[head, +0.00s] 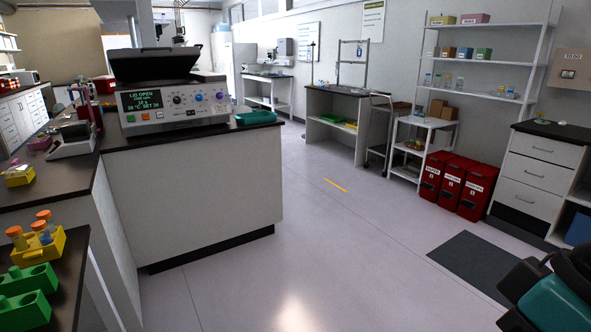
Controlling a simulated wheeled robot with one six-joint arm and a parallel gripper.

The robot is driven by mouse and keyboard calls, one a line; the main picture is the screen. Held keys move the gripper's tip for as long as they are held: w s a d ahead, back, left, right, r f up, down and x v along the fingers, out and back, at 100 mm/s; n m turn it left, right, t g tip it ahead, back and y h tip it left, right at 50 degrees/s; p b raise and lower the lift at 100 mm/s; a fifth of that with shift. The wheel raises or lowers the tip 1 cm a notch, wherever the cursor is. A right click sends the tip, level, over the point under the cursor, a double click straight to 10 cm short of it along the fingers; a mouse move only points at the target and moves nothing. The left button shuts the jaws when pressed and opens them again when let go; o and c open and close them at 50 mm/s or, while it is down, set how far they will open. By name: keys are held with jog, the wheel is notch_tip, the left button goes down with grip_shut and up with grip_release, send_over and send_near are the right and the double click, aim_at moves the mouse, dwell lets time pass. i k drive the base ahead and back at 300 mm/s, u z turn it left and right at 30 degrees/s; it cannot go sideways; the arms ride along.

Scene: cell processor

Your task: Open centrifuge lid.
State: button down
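The centrifuge (176,104) stands on the dark-topped bench at the left in the head view. Its black lid (153,63) is raised and tilted up above the body. The front panel has a small screen with green text that reads "LID OPEN", plus several knobs and buttons. The inside of the centrifuge is hidden from this low angle. A black and teal part of my arm shows at the lower right corner, far from the centrifuge. I cannot make out gripper fingers there.
A teal tray (255,118) lies right of the centrifuge on the bench (200,190). A yellow rack (40,248) with orange-capped tubes and green racks (25,290) stand at the lower left. Red bins (455,186) line the right wall. The middle floor is clear.

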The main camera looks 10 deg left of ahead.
aim_at(131, 64)
jog(key=u, duration=0.65)
jog(key=i, duration=1.35)
jog(key=u, duration=0.65)
jog(key=i, duration=3.05)
jog(key=u, duration=0.05)
